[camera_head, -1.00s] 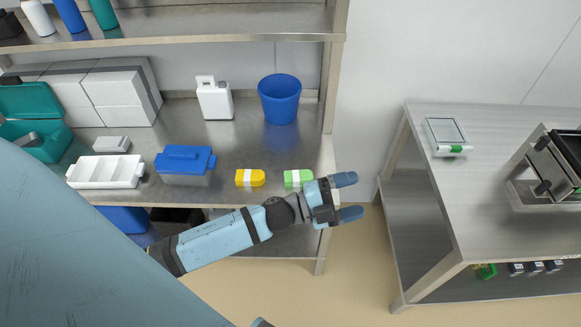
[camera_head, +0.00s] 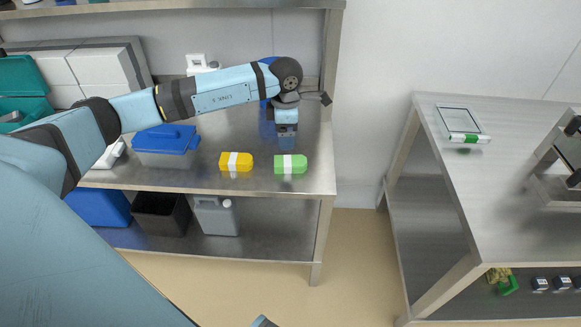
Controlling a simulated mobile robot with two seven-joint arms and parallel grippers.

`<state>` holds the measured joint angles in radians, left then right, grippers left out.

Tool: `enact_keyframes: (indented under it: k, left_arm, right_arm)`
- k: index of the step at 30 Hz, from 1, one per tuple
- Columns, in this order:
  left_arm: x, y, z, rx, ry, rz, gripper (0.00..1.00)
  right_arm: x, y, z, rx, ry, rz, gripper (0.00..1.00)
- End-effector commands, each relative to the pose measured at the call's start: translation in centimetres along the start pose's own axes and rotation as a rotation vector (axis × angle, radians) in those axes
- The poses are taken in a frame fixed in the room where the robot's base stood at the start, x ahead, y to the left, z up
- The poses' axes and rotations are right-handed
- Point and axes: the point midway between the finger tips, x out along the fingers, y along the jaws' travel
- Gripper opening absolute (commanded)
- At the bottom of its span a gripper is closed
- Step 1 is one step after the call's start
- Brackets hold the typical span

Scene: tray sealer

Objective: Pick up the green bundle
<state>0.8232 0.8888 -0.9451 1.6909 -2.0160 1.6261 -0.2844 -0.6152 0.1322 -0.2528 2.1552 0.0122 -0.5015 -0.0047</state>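The green bundle (camera_head: 290,164) with a white band lies on the metal shelf near its front right corner. A similar yellow bundle (camera_head: 236,161) lies a little to its left. My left gripper (camera_head: 287,130) hangs from the bent arm just behind the green bundle in the picture and appears apart from it. Its fingers are seen nearly end-on, so their opening is unclear. Nothing shows held in it. My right gripper is not in view.
A blue-lidded box (camera_head: 166,139) stands left of the bundles. My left arm partly hides a white jug (camera_head: 198,62) and a blue bucket. Right of a floor gap, a metal table (camera_head: 450,190) carries a flat device (camera_head: 462,122) and a machine (camera_head: 560,165).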

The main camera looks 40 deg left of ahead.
Motion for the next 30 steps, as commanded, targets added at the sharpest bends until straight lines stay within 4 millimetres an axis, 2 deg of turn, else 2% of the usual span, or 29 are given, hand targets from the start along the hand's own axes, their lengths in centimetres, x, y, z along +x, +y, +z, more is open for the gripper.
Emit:
enact_keyframes:
  k: [1, 3, 7, 17, 25, 30]
  left_arm:
    - [1.3, -0.1, 0.0, 0.0, 0.002, -0.005, 0.81]
    - [2.8, -0.1, 0.0, -0.001, 0.001, -0.005, 0.81]
    - [4.9, -0.2, 0.1, -0.001, -0.001, -0.006, 0.81]
    - [7.2, -0.2, 0.2, 0.0, -0.002, -0.006, 0.81]
    - [11.1, -0.2, 0.6, -0.001, -0.002, -0.007, 0.81]
    - [11.3, -0.1, 0.6, 0.0, -0.004, -0.004, 0.81]
  right_arm:
    - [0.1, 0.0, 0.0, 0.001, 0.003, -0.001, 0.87]
    - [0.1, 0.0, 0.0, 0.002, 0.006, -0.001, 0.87]
    - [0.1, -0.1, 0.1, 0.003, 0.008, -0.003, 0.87]
    - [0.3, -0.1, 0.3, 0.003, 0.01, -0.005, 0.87]
    - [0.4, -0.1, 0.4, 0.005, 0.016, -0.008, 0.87]
    - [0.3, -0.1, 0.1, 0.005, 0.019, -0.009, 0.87]
